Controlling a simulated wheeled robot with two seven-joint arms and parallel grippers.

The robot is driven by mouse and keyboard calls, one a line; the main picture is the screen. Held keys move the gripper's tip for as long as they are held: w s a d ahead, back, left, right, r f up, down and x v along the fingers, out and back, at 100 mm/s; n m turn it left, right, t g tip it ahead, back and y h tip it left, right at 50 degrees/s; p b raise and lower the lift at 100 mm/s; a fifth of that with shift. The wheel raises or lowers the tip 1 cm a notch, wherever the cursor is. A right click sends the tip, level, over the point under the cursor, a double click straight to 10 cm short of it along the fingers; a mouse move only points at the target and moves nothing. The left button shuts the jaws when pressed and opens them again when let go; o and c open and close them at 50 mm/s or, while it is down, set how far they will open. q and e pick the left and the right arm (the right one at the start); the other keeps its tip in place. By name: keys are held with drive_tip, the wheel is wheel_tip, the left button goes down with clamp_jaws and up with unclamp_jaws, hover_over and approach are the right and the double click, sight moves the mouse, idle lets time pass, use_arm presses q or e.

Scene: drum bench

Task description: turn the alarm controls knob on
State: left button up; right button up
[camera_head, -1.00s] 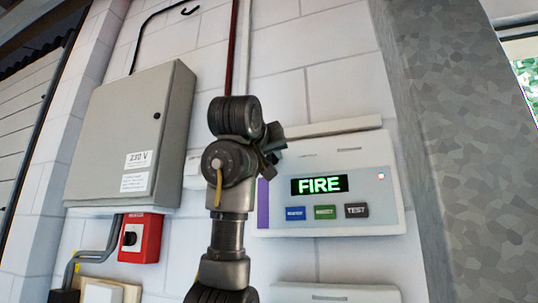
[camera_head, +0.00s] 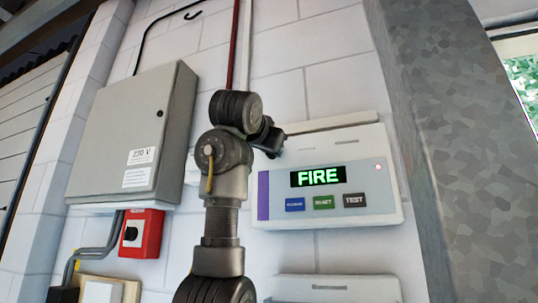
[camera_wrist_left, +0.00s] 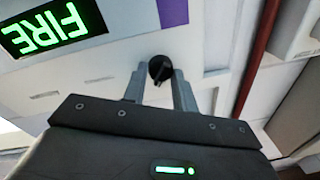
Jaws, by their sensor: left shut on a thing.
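The alarm panel (camera_head: 330,215) is a white box on the wall with a lit green FIRE display (camera_head: 318,177) and a purple strip at its left. In the left wrist view the panel appears upside down, and a small round black knob (camera_wrist_left: 161,68) with a raised ridge sits on its face. My left gripper (camera_wrist_left: 159,76) has its two grey fingers on either side of the knob, shut on it. In the head view my left gripper (camera_head: 272,143) is at the panel's upper left corner, and my wrist hides the knob. My right gripper is in neither view.
Blue, green and black TEST buttons (camera_head: 355,200) sit below the display. A grey 230 V cabinet (camera_head: 135,135) and a red switch box (camera_head: 141,234) are left of my arm. A grey metal post (camera_head: 450,150) stands close at the right.

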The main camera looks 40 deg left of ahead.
use_arm(q)
drive_tip(key=shift+f+m+h+b, duration=0.2)
drive_tip(key=shift+m+b, duration=0.65)
drive_tip(key=shift+m, duration=1.85)
drive_tip(key=shift+f+m+h+b, duration=0.15)
drive_tip(key=shift+m+b, duration=0.65)
drive_tip(key=shift+m, duration=1.9)
drive_tip(key=shift+r+t, duration=0.15)
drive_tip(key=shift+t, duration=0.15)
drive_tip(key=o, duration=1)
drive_tip(key=shift+c, duration=0.2)
drive_tip(key=shift+a, duration=0.1)
